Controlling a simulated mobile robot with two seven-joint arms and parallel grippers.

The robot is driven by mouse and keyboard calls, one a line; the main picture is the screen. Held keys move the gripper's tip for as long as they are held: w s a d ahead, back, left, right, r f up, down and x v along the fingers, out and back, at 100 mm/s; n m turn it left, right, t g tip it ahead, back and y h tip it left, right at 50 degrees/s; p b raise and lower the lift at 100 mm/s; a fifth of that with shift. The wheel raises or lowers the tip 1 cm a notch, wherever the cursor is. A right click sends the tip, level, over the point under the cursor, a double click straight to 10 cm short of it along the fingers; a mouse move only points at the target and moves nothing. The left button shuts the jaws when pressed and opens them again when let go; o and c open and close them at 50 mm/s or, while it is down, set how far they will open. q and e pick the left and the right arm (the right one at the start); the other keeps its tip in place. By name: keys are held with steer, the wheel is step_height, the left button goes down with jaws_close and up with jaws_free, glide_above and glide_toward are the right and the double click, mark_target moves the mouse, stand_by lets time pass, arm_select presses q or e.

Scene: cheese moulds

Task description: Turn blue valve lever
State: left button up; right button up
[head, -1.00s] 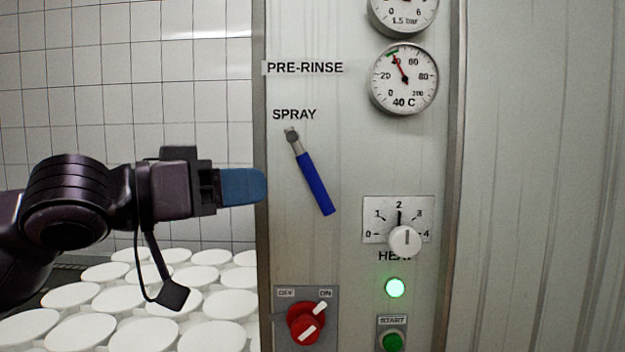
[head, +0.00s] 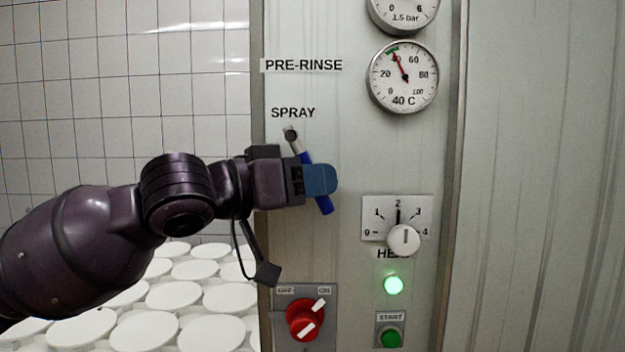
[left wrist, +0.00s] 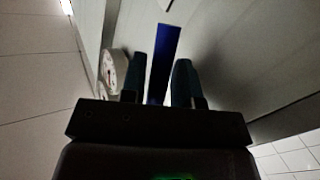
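The blue valve lever (head: 325,205) hangs from a grey pivot under the SPRAY label on the panel and slants down to the right. My left gripper (head: 322,180) is in front of it in the head view and covers the middle of its handle. In the left wrist view the blue handle (left wrist: 163,62) lies between the two fingers of my left gripper (left wrist: 161,85). A gap shows on each side of the handle, so the fingers are open around it. My right gripper is in neither view.
The panel (head: 350,140) also carries a temperature gauge (head: 402,77), a white heat knob (head: 404,240), a lit green lamp (head: 393,285), a green START button (head: 390,337) and a red OFF/ON switch (head: 305,319). White round moulds (head: 172,296) stand at lower left.

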arm_select(q)
steer(key=shift+c, duration=0.3)
jaws_close()
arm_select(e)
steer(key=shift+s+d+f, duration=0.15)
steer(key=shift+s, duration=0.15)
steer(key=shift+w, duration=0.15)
